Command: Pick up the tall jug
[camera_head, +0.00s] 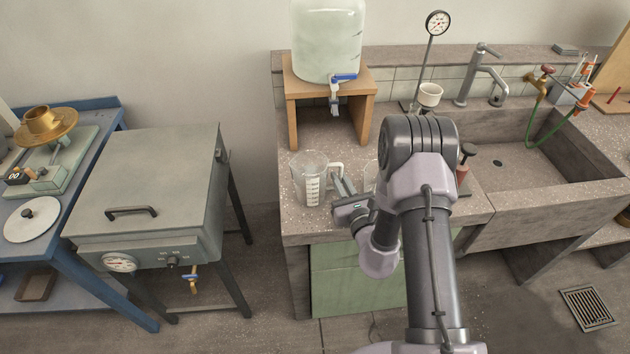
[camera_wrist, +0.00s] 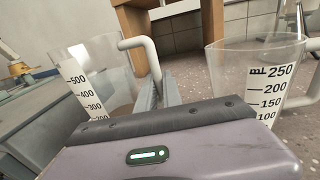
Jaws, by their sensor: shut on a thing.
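The tall jug (camera_head: 311,182) is clear, with a white scale strip and a white handle, and stands upright on the speckled bench. In the wrist view the tall jug (camera_wrist: 98,72) is at left, its scale reading up to 500. My gripper (camera_head: 343,186) is at the jug's right side, shut on its handle; the fingers (camera_wrist: 160,92) cover the handle's lower part. A second clear jug (camera_wrist: 250,75), marked up to 250, stands to the right in the wrist view. In the head view my arm mostly hides it.
A wooden stand (camera_head: 287,88) holding a water container (camera_head: 326,40) with a blue tap (camera_head: 343,78) is behind the jug. The stone sink (camera_head: 510,150) lies right. A grey metal cabinet (camera_head: 150,185) stands left, across a gap. The bench's front edge is close to the jug.

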